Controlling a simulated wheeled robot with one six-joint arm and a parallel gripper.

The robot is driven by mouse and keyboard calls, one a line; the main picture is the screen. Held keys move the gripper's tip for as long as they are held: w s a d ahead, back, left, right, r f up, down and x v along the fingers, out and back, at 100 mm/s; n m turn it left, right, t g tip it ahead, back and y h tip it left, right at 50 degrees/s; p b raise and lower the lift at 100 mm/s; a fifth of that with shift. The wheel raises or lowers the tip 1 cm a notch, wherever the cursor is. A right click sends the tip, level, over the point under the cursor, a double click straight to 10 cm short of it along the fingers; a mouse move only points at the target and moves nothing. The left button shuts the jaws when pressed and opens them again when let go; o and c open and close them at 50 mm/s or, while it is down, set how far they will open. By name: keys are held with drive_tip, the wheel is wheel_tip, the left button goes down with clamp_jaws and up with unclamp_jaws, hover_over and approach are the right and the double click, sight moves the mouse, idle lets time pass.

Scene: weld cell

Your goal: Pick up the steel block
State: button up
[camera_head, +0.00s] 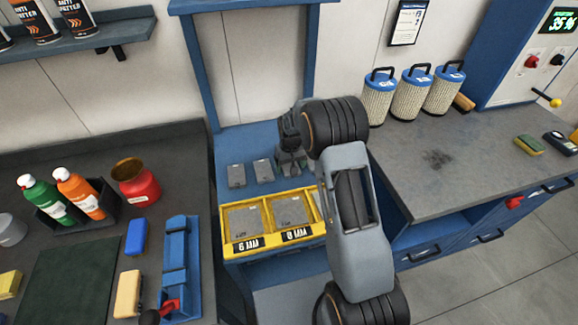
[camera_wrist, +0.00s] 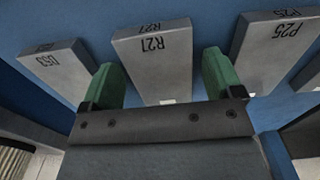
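Several grey metal blocks lie in a row on a blue surface. In the wrist view the middle block, marked R27 (camera_wrist: 155,60), lies between my fingers. A block whose mark looks like D53 (camera_wrist: 60,68) is to its left, and one marked P25 (camera_wrist: 275,45) is to its right. My gripper (camera_wrist: 162,80) is open, its green-padded fingers apart on either side of R27. I cannot tell whether they are level with it or above it. In the head view my gripper (camera_head: 291,168) is over the row, with two blocks visible to its left, the nearer one (camera_head: 263,170) close by.
A yellow tray (camera_head: 262,248) with two bins marked in MM stands in front of the row. A dark bench (camera_head: 100,225) with bottles and a red pot (camera_head: 137,185) is at left. A grey bench (camera_head: 460,150) with three ribbed canisters (camera_head: 411,95) is at right.

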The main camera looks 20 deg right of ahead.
drive_tip(key=c, duration=1.3)
drive_tip(key=shift+c, duration=0.2)
drive_tip(key=shift+r, duration=0.2)
